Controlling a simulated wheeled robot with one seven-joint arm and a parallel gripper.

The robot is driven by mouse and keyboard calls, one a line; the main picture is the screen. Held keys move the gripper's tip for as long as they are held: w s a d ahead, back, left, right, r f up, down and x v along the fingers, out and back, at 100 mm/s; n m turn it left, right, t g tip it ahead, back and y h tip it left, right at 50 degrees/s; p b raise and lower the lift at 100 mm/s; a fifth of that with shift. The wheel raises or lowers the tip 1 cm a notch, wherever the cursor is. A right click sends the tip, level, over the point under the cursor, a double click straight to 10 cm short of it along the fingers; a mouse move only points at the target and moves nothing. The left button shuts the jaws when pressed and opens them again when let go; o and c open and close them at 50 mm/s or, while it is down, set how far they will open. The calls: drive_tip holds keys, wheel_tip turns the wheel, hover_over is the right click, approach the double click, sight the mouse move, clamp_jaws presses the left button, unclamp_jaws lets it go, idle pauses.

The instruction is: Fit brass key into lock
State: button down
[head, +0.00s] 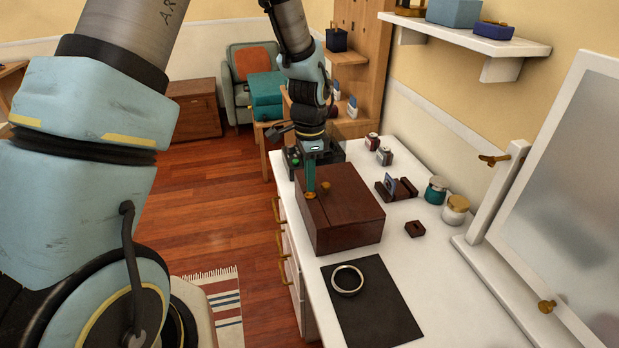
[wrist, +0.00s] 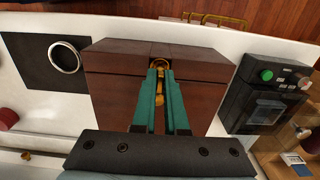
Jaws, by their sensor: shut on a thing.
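A dark brown wooden box (head: 342,215) stands on the white counter and also fills the middle of the wrist view (wrist: 110,85). My gripper (head: 310,193) reaches down at the box's left edge in the head view. Its teal fingers (wrist: 160,76) are closed around a small brass piece, apparently the brass key (wrist: 160,64), at the box's edge. The fingers hide most of the key, and I cannot tell whether it sits in the lock. The lock itself cannot be made out clearly.
A dark mat (head: 390,312) with a pale ring (head: 347,280) lies in front of the box. A black device with a green button (wrist: 265,75) stands close behind it. Jars (head: 455,210), a small brown block (head: 415,229) and a mirror (head: 560,200) are on the right.

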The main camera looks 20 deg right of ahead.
drive_tip(key=shift+f+b, duration=0.4)
drive_tip(key=shift+f, duration=0.3)
drive_tip(key=c, duration=0.9)
unclamp_jaws()
drive_tip(key=shift+r, duration=0.15)
wheel_tip(320, 180, up, 11)
drive_tip(key=shift+f+b, duration=0.2)
drive_tip(key=shift+b, duration=0.95)
drive_tip(key=s+a+n, duration=0.1)
drive_tip(key=a+n, duration=0.5)
drive_tip(key=a, duration=0.4)
drive_tip(key=s+a+n+t, duration=0.1)
drive_tip(key=a+n, duration=0.5)
drive_tip(key=a, duration=0.4)
drive_tip(key=s+a+f+n, duration=0.1)
drive_tip(key=s+a+n, duration=0.1)
drive_tip(key=a+n, duration=0.4)
drive_tip(key=shift+a+t, duration=0.3)
drive_tip(key=shift+a, duration=1.75)
